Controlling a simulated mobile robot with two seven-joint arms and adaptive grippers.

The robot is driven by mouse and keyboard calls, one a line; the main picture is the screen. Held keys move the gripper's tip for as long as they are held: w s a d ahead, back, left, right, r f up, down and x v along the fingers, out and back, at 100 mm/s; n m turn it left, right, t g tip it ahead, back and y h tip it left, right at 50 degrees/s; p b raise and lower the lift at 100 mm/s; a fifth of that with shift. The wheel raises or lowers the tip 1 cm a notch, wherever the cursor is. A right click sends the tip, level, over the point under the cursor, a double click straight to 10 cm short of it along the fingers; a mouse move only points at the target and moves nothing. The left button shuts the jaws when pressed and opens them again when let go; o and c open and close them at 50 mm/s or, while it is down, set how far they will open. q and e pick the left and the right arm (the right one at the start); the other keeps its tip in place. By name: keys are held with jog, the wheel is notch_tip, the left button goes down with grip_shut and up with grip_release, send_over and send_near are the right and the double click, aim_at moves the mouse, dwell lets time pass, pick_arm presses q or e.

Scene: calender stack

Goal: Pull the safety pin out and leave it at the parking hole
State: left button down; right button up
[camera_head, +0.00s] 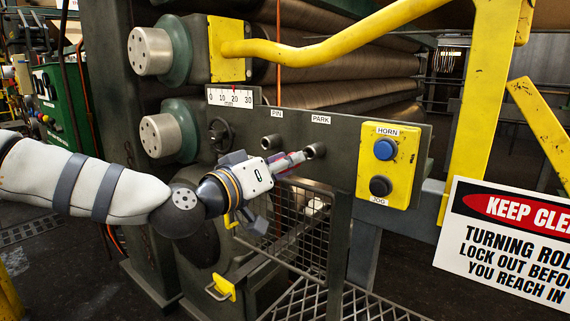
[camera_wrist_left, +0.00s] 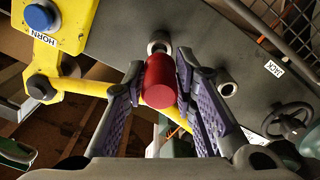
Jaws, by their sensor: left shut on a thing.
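The safety pin shows as a red cylindrical handle (camera_wrist_left: 160,82) between the purple-grey fingers of my left gripper (camera_wrist_left: 163,90) in the wrist view. The gripper is shut on it. In the head view my left gripper (camera_head: 290,161) reaches in from the left, and only a little red shows between its fingers. The fingertips are close beside the parking hole (camera_head: 316,150), a grey collar under the PARK label. The wrist view shows a pale collar (camera_wrist_left: 160,46) just beyond the handle. Whether the pin's shaft is inside the hole is hidden. The PIN hole (camera_head: 270,141) looks empty. My right gripper is out of view.
A yellow HORN/JOG button box (camera_head: 388,165) sits right of the parking hole. A handwheel (camera_head: 221,135) is left of the PIN hole. A yellow rail (camera_head: 330,48) crosses above, a wire mesh guard (camera_head: 300,225) hangs below. A warning sign (camera_head: 510,240) stands at right.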

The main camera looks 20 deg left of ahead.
pick_arm(q)
jog(key=shift+b+x, duration=0.6)
jog(key=shift+x, duration=1.8)
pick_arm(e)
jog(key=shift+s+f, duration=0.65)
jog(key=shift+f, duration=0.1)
pick_arm(q)
jog(key=c, duration=1)
grip_release()
jog(key=shift+o, duration=0.2)
jog(key=shift+r+p+v, duration=0.25)
jog(key=shift+p+v, duration=0.3)
jog(key=shift+v, duration=0.6)
jog(key=shift+p+v, duration=0.8)
jog(key=shift+v, duration=1.1)
jog(key=shift+s+a+f, duration=0.2)
jog(key=shift+s+f, duration=0.1)
jog(key=shift+s, duration=0.2)
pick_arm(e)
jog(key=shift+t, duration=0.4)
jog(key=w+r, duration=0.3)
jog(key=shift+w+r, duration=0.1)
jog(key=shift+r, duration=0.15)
